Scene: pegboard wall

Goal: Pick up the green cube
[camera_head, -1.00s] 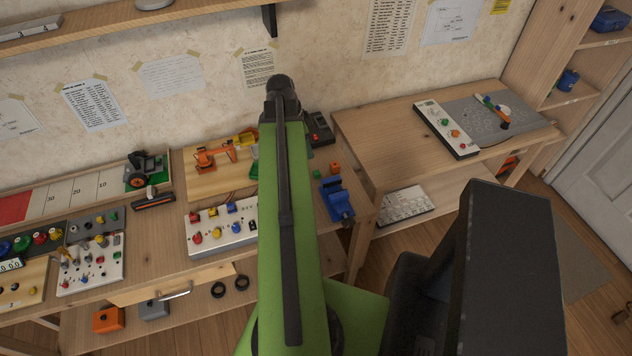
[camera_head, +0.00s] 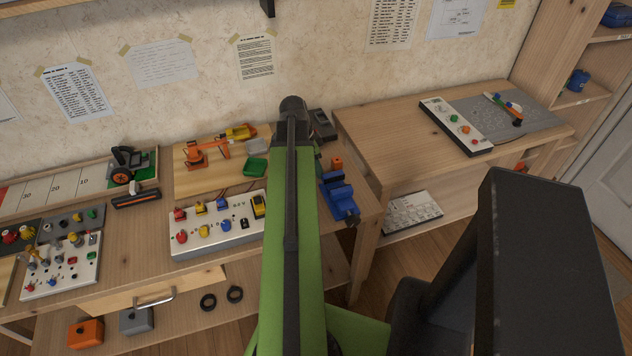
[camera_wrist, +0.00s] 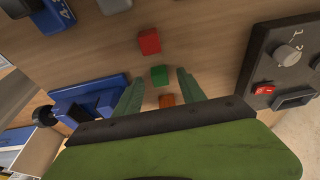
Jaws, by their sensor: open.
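The green cube (camera_wrist: 160,75) lies on the wooden tabletop in the wrist view, between a red block (camera_wrist: 149,42) and an orange cube (camera_wrist: 166,101). My gripper (camera_wrist: 158,80) is open, with its two green fingers on either side of the line of cubes. The green cube shows near the fingertips, between them; I cannot tell how high the fingers are above the table. Nothing is held. The orange cube (camera_head: 336,162) shows there just right of the arm.
A blue vise (camera_head: 338,197) stands close to the cubes and also shows in the wrist view (camera_wrist: 90,105). A dark box with a knob and red switch (camera_wrist: 284,65) stands on the other side. A white button panel (camera_head: 218,228) lies left of my arm.

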